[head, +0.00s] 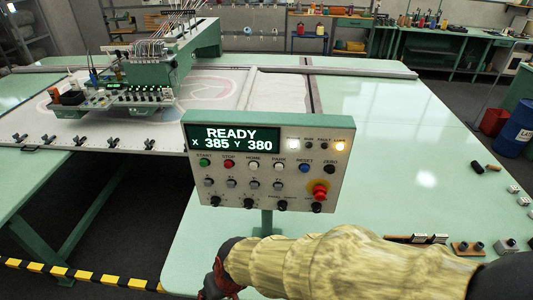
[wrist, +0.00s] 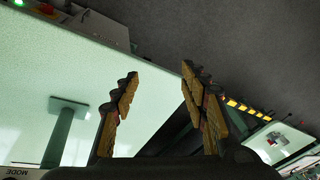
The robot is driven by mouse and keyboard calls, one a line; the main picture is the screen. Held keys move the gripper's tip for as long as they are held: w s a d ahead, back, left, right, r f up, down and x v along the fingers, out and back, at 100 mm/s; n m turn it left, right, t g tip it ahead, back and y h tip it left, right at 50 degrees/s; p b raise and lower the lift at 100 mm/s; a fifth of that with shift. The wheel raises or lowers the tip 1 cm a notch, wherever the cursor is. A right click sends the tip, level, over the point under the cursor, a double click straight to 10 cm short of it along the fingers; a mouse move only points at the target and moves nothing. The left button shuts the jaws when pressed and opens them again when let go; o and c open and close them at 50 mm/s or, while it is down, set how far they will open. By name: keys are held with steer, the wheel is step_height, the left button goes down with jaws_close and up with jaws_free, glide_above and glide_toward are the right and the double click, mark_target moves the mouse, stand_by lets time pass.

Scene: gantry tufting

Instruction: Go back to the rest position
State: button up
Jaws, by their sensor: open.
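My gripper (wrist: 158,88) is open and empty in the wrist view, its two padded fingers apart with only table edge and dark floor behind them. In the head view my arm reaches in from the lower right, and the gripper end (head: 218,278) is partly cut off at the bottom, below the control panel (head: 196,177). The panel stands on a post at the table's front. Its display (head: 235,139) reads READY, X 385 Y 380. A white lamp and an amber lamp are lit. The panel's lower edge also shows in the wrist view (wrist: 65,22).
The tufting gantry (head: 150,70) stands over a white framed cloth at the left. The green table (head: 390,130) is mostly clear on the right, with small parts at its right edge. Yellow-black floor tape (head: 80,275) runs at lower left. A blue drum (head: 515,130) stands at the right.

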steer(key=d+r+m+t+h+b, duration=0.1)
steer(key=d+r+m, duration=0.1)
steer(key=d+r, duration=0.4)
steer(key=s+d+r+m+t+h, duration=0.1)
steer(key=d+r, duration=0.4)
steer(key=d, duration=1)
steer(key=s+d+r+m+t+h+b, duration=0.1)
steer(key=d+r+m+t, duration=0.1)
steer(key=d+r, duration=0.4)
steer(key=d, duration=0.4)
steer(key=shift+d+r+m+b, duration=0.3)
steer(key=shift+d+m, duration=0.05)
steer(key=shift+m, duration=0.05)
